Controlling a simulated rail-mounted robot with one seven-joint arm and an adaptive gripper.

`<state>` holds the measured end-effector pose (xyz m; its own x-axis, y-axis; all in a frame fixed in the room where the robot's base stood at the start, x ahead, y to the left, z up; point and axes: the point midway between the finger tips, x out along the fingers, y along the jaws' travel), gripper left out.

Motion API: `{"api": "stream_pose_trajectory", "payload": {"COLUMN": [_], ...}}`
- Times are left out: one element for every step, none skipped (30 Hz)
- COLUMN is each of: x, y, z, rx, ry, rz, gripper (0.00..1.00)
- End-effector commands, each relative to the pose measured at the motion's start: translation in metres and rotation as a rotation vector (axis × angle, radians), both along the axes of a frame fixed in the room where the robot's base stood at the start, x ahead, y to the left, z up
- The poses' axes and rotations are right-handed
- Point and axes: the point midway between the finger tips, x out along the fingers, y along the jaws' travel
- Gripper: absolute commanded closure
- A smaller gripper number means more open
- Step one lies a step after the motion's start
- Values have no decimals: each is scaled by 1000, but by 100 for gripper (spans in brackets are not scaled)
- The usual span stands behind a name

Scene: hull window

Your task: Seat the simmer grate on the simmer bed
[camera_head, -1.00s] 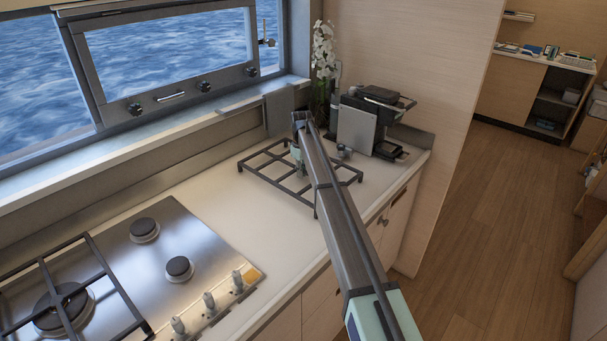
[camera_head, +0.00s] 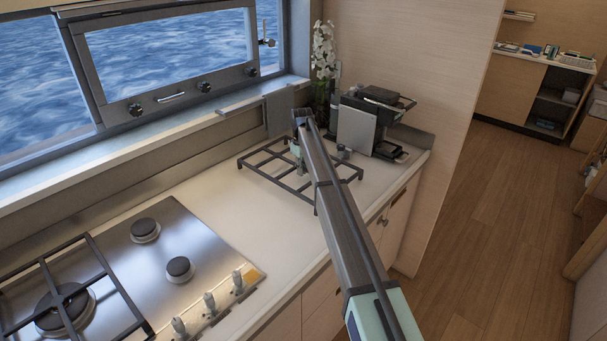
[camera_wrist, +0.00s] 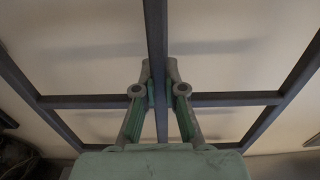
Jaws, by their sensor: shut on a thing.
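The simmer grate (camera_head: 268,166), a dark rectangular frame with crossing bars, is over the white counter right of the hob. My gripper (camera_wrist: 159,92) is shut on its middle bar, one finger on each side, near where a cross bar meets it. In the head view my arm hides part of the grate and most of my gripper (camera_head: 299,155). In the wrist view the grate (camera_wrist: 70,102) casts soft shadows on the counter, apart from its bars. The simmer bed appears to be the uncovered part of the steel hob with two small burners (camera_head: 178,268).
Another dark grate (camera_head: 110,277) covers the hob's left burner. Control knobs (camera_head: 209,301) stand along the hob's front right edge. A coffee machine (camera_head: 372,122) and a white orchid (camera_head: 323,60) stand behind the grate. The counter between hob and grate is clear.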

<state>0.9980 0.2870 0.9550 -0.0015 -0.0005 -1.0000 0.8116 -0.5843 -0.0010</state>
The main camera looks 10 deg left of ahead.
Motion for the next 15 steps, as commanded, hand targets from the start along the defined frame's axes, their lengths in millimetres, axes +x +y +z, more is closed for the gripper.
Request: {"api": "stream_pose_trajectory", "payload": {"x": [1, 1, 1, 1, 1, 1, 1, 1, 1, 1, 1, 1, 1, 1, 1], "y": [0, 0, 0, 0, 0, 0, 0, 0, 0, 0, 0, 0, 0, 0, 0], "z": [6, 7, 8, 9, 10, 12, 13, 14, 15, 16, 18, 19, 20, 21, 23], "rx": [1, 0, 0, 0, 0, 0, 0, 0, 0, 1, 1, 1, 1, 1, 1], "ry": [-3, -3, -3, -3, -3, -3, -3, -3, -3, -3, -3, -3, -3, -3, -3], "rz": [0, 0, 0, 0, 0, 0, 0, 0, 0, 0, 0, 0, 0, 0, 0], "gripper": [100, 100, 100, 100, 100, 100, 100, 100, 100, 100, 100, 100, 100, 100, 100]}}
